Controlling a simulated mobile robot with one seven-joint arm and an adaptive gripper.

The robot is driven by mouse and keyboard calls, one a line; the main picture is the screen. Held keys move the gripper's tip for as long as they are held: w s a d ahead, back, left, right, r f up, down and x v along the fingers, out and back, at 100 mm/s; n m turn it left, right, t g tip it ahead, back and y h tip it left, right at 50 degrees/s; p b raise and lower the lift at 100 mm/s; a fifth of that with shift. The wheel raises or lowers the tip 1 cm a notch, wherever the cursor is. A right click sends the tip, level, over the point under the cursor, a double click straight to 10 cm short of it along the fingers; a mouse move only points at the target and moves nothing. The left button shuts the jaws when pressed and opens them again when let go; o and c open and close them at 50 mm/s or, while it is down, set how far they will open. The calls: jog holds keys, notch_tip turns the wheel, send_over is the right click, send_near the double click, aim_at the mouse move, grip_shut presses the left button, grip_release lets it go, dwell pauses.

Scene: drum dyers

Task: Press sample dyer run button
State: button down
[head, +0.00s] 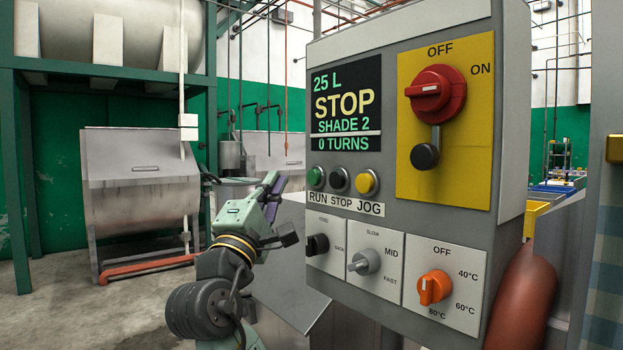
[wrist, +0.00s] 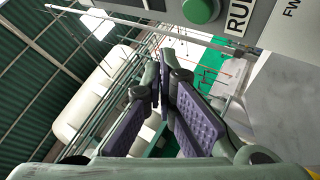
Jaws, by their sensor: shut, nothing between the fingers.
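The grey control box (head: 400,60) fills the right of the head view. Its green run button (head: 316,177) is above the RUN label, left of a black stop button (head: 339,180) and a yellow jog button (head: 367,183). The display (head: 346,108) reads 25 L, STOP, SHADE 2, 0 TURNS. My gripper (head: 270,182) is shut and empty, left of the panel and near the run button's height. In the wrist view the green button (wrist: 201,11) is at the top, beyond the fingertips (wrist: 166,65) and apart from them.
A red rotary switch (head: 436,92) sits on a yellow plate, with a black knob below. Three lower selectors include an orange temperature knob (head: 434,288). A steel dyeing machine (head: 140,180) stands behind at left. Open floor lies at lower left.

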aim_at(314, 178)
jog(key=shift+w+d, duration=0.55)
jog(key=shift+d, duration=0.3)
jog(key=shift+w+d, duration=0.55)
jog(key=shift+d, duration=0.3)
jog(key=shift+d, duration=0.1)
jog(key=shift+w+d, duration=0.25)
